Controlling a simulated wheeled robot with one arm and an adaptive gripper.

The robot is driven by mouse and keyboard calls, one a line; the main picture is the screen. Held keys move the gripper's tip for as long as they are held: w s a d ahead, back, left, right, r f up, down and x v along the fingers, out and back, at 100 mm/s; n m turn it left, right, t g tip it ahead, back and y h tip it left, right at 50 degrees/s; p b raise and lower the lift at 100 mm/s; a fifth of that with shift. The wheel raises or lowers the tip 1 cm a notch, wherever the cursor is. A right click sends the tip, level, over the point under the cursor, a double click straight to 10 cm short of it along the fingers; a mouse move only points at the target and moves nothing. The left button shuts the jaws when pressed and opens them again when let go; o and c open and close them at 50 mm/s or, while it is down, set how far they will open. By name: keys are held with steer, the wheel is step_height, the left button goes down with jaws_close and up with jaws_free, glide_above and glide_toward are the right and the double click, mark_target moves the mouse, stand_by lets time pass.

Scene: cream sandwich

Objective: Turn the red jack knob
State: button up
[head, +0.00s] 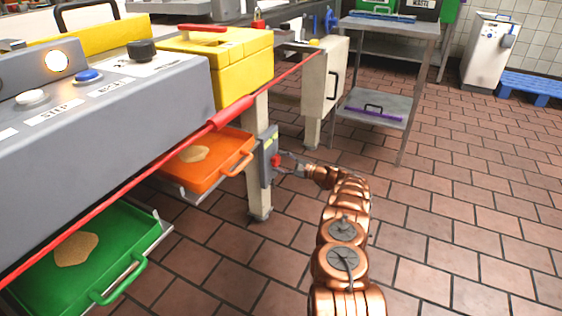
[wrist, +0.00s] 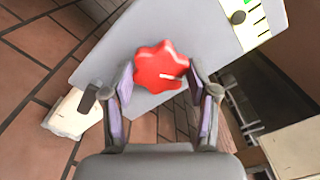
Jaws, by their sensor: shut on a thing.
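The red jack knob (wrist: 158,68) is a lobed star shape with a small white mark, on a grey plate (wrist: 110,55) in the wrist view. In the head view the knob (head: 276,160) shows small on a grey box (head: 265,157) fixed to the machine's leg. My gripper (wrist: 160,82) has one finger on each side of the knob and is shut on it. In the head view my gripper (head: 284,161) reaches the knob from the right, and the fingertips are too small to make out clearly.
An orange tray (head: 228,165) and a green tray (head: 140,238), each with a flat tan piece, stick out under the grey machine (head: 110,125). A red bar (head: 130,178) runs along its front. A metal table (head: 385,95) stands behind.

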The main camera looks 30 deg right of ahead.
steer(key=n+b, duration=0.1)
steer(key=n, duration=0.2)
steer(key=shift+n, duration=0.4)
steer(key=n+b, duration=0.2)
steer(key=shift+w+a+f+n, duration=0.1)
steer(key=shift+f+n, duration=0.05)
steer(key=shift+n, duration=0.15)
steer(key=n+b, duration=0.2)
steer(key=shift+n, duration=0.4)
steer(key=shift+n+b, duration=0.6)
steer(key=shift+b, duration=0.05)
steer(key=shift+r, duration=0.25)
steer(key=o, duration=1.2)
steer(key=shift+c, duration=0.2)
